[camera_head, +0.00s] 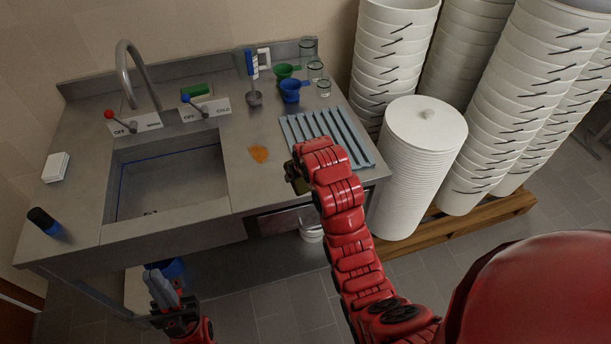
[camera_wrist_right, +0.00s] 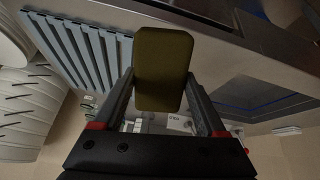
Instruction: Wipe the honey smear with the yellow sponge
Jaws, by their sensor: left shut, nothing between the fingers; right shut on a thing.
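The honey smear (camera_head: 259,154) is an orange-brown patch on the steel counter, right of the sink. My right gripper (camera_head: 299,182) is over the counter's front edge, to the right of and nearer than the smear. In the right wrist view my right gripper (camera_wrist_right: 163,92) is shut on the yellow sponge (camera_wrist_right: 163,65), a dark yellow block between its fingers. In the head view the sponge is mostly hidden by the gripper and arm. The sponge is apart from the smear. My left gripper (camera_head: 160,290) is shut and empty, low in front of the sink cabinet.
A blue-grey ridged drain rack (camera_head: 345,135) lies right of the smear, also in the wrist view (camera_wrist_right: 75,45). The sink basin (camera_head: 170,185) is left. A brush (camera_head: 252,80), blue cup (camera_head: 290,90) and glasses (camera_head: 316,70) stand behind. White bucket stacks (camera_head: 420,150) stand right.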

